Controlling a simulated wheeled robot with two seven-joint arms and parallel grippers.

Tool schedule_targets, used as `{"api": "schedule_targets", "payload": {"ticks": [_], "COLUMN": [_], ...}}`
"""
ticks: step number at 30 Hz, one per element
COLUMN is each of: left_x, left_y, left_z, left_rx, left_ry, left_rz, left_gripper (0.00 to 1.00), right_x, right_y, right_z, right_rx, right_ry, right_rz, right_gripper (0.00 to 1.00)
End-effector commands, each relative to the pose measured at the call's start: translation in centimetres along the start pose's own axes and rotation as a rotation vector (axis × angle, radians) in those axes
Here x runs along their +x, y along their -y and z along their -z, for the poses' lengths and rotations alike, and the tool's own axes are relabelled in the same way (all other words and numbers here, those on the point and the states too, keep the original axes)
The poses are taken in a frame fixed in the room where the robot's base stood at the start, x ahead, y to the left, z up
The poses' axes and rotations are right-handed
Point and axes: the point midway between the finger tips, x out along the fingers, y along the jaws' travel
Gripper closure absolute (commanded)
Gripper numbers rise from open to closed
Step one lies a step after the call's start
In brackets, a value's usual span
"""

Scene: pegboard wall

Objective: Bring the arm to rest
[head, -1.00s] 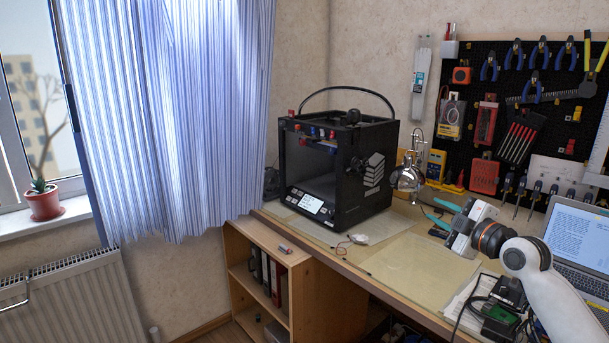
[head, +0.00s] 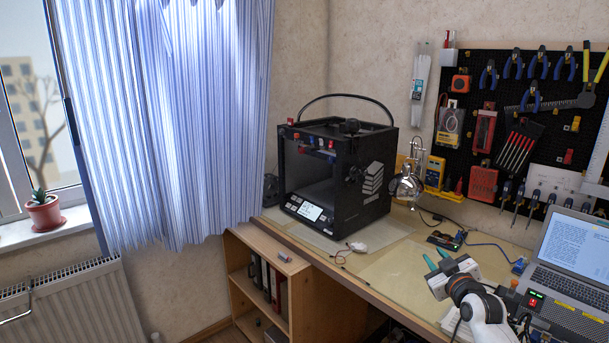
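My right gripper (head: 436,258) shows at the lower right in the head view. It has a grey and white body with two teal fingers pointing up and left. The fingertips are apart with nothing seen between them. It is over the front part of the workbench, in front of the laptop. My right arm comes in from the bottom edge behind it. My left gripper and arm are out of view.
A black 3D printer (head: 338,178) stands on the workbench (head: 385,275). A laptop (head: 566,262) is right of my arm, and a chrome lamp (head: 407,186) is behind the gripper. A tool pegboard (head: 566,125) hangs on the wall. A low shelf (head: 268,262) stands left of the bench.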

Motion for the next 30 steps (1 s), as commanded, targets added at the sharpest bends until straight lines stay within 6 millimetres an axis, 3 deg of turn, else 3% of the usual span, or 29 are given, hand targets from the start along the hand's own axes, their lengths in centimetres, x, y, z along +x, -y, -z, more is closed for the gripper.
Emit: {"api": "schedule_targets", "payload": {"ticks": [9, 14, 20, 26, 30], "left_x": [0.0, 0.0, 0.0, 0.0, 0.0], "left_y": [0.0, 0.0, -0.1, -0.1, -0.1], "left_z": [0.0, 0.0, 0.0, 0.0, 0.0], "left_rx": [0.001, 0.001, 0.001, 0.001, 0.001], "left_ry": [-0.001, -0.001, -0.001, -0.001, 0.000], "left_rz": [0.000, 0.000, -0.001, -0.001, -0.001], "left_gripper": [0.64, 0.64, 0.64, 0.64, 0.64], "right_x": [-0.5, -0.9, -3.4, -9.2, -15.1], "right_y": [3.9, -1.0, -7.7, -15.7, -21.3], "right_z": [-1.9, 6.0, 16.2, 27.4, 34.4], "right_rx": [0.125, 0.152, 0.181, 0.210, 0.227], "right_ry": [0.113, -0.028, -0.216, -0.434, -0.589], "right_rz": [0.199, 0.138, 0.060, -0.032, -0.098], "right_gripper": [0.72, 0.72, 0.72, 0.72, 0.72]}}
